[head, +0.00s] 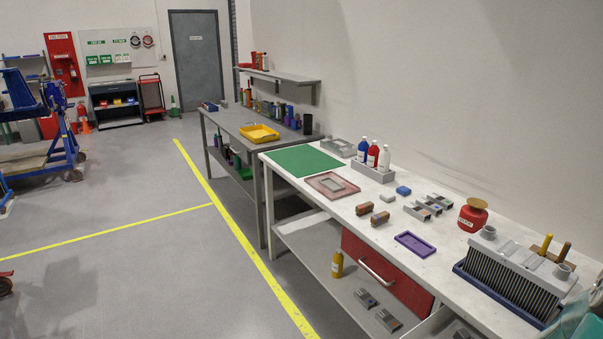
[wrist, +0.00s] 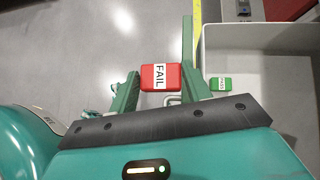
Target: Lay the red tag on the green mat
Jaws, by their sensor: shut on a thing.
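The red tag (wrist: 161,77), with a white FAIL label, is between the green fingers of my gripper (wrist: 160,84) in the wrist view. The gripper is shut on it and holds it above the grey floor, beside an open drawer. The green mat (head: 304,160) lies flat and bare at the far left end of the white bench in the head view. Part of my teal arm shows at the bottom right of the head view, well away from the mat; the fingers and tag are not visible there.
The grey drawer (wrist: 258,38) holds a green PASS tag (wrist: 221,84). On the white bench, a clear pinkish tray (head: 332,186) sits in front of the mat, and a bottle rack (head: 373,171) stands to its right. A finned block (head: 512,272) stands near my arm.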

